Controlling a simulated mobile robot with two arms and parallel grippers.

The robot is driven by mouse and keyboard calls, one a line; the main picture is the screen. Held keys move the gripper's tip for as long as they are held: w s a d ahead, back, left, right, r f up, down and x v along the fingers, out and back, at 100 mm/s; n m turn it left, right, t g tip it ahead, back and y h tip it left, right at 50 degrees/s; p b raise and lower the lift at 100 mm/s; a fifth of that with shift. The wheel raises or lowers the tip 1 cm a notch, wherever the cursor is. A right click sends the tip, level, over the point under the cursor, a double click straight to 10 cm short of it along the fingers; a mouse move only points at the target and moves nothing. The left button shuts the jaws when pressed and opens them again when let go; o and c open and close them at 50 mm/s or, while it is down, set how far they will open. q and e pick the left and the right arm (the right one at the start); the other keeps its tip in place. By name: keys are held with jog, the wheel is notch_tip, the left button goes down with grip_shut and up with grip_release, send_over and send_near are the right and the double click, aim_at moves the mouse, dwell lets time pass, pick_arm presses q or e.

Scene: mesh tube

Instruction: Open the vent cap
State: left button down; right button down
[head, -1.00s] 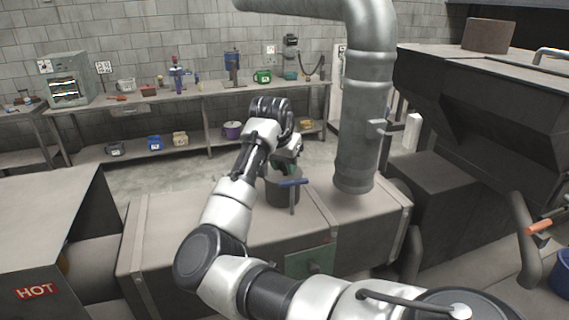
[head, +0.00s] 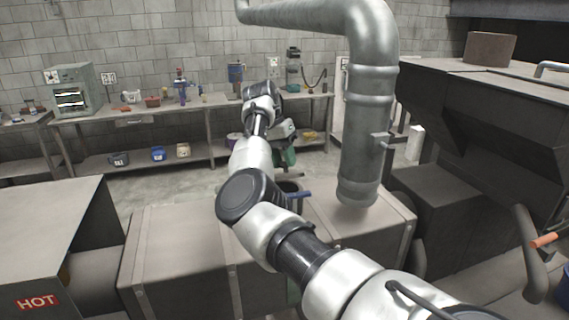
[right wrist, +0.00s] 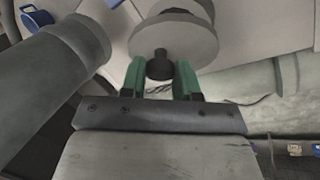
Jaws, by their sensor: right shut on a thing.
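My right gripper (head: 286,156) is over the dark vent pipe (head: 290,187) on the long metal box, with my arm partly in front. In the right wrist view its green fingers (right wrist: 160,80) are shut on the dark knob (right wrist: 160,65) of the vent cap (right wrist: 196,42), a round grey disc. A darker round shape shows behind the disc; I cannot tell how wide any gap between cap and pipe is. The cap is hidden in the head view. My left gripper is out of view.
A thick grey duct (head: 366,130) stands just right of the vent; it also shows in the right wrist view (right wrist: 50,75). A dark hopper machine (head: 480,110) is further right. A workbench (head: 215,98) with tools lines the back wall. The box top left of the vent is clear.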

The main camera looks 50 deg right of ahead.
jog(key=shift+w+d+r+g, duration=0.25)
jog(key=shift+w+r+g, duration=0.1)
jog(key=shift+w+g, duration=0.05)
jog(key=shift+w+y, duration=0.15)
jog(key=shift+y, duration=0.15)
dwell(0.4)
jog(key=c, duration=0.8)
grip_release()
